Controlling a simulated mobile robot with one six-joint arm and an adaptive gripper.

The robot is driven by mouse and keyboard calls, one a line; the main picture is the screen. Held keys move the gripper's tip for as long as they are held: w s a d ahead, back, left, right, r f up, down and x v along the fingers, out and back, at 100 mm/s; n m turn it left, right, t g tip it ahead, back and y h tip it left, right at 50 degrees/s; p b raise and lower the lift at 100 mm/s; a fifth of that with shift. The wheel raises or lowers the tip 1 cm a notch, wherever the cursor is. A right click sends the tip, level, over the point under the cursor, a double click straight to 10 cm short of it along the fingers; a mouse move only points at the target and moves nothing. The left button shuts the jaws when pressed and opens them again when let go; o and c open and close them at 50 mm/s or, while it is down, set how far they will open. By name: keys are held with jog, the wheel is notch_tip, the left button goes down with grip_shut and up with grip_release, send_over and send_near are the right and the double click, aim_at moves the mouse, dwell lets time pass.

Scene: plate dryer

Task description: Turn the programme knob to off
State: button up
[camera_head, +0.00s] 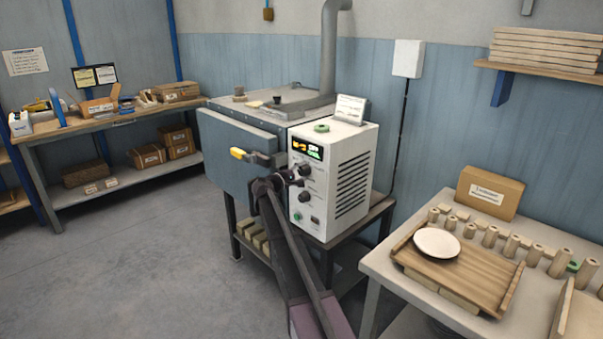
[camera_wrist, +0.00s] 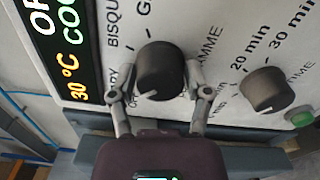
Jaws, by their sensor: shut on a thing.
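The programme knob (camera_wrist: 162,65) is a dark round knob on the white control panel. In the wrist view the words around it are partly hidden; "BISQUE" is readable beside it. A white pointer mark shows on its lower edge, toward my palm. My gripper (camera_wrist: 160,86) has one finger on each side of this knob and is shut on it. In the head view my gripper (camera_head: 286,177) is at the front of the white control box (camera_head: 348,185), covering part of the knob area. The panel display (camera_wrist: 62,42) shows "30 °C" and cut-off text.
A second dark knob (camera_wrist: 267,90), with minute labels, sits close to my right finger, and a green button (camera_wrist: 300,117) lies beyond it. A table (camera_head: 378,266) with a plate stands right.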

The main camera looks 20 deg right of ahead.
jog(key=shift+d+r+n, duration=0.1)
jog(key=shift+d+n, duration=0.05)
jog(key=shift+n, duration=1.35)
jog(key=shift+w, duration=0.1)
jog(key=o, duration=1.2)
jog(key=v, duration=1.2)
